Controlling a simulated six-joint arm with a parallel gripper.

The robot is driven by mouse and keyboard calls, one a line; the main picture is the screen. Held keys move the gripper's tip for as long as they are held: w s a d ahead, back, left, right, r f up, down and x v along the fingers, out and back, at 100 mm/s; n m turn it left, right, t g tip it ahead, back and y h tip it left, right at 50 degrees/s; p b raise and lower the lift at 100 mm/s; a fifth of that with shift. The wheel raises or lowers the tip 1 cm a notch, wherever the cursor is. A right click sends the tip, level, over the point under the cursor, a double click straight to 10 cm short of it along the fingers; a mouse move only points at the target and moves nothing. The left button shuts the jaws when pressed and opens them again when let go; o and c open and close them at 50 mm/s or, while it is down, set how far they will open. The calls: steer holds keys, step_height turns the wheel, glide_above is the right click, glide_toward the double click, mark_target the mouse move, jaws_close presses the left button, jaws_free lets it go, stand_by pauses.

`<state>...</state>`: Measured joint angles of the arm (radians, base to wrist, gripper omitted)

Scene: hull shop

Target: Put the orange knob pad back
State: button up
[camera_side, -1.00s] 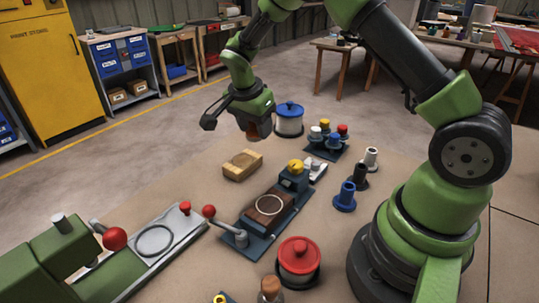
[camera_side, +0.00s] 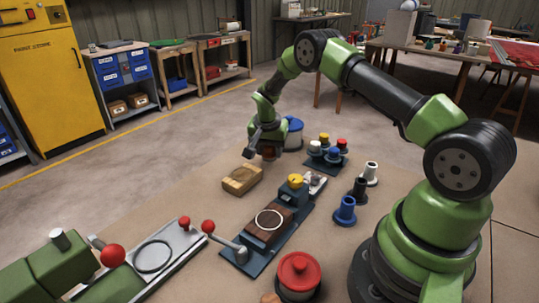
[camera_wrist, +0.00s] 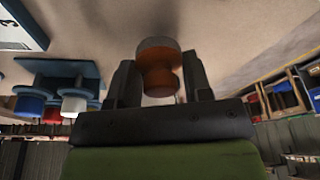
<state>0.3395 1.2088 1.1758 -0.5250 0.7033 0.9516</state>
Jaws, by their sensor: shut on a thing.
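The orange knob pad (camera_wrist: 160,72) is held between the two fingers of my gripper (camera_wrist: 158,88) in the wrist view. It has a round grey-brown end and a narrower orange part. In the side view my gripper (camera_side: 266,150) points down, with a small reddish-brown part of the pad (camera_side: 268,153) showing at the fingers. It is behind the wooden block and left in front of the blue-lidded pot. I cannot tell whether the pad touches the table. The wooden block (camera_side: 242,180) has a shallow recess in its top.
The blue-lidded pot (camera_side: 293,133) stands close behind my gripper. A dark blue rack (camera_side: 327,160) with several coloured-top pieces is to its right. A lever fixture (camera_side: 265,232), loose cylinders (camera_side: 345,210) and a red-lidded pot (camera_side: 298,274) stand nearer. Bare table lies left of the block.

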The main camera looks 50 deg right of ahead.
steer(key=shift+f, duration=0.95)
steer(key=shift+f, duration=0.15)
steer(key=o, duration=0.9)
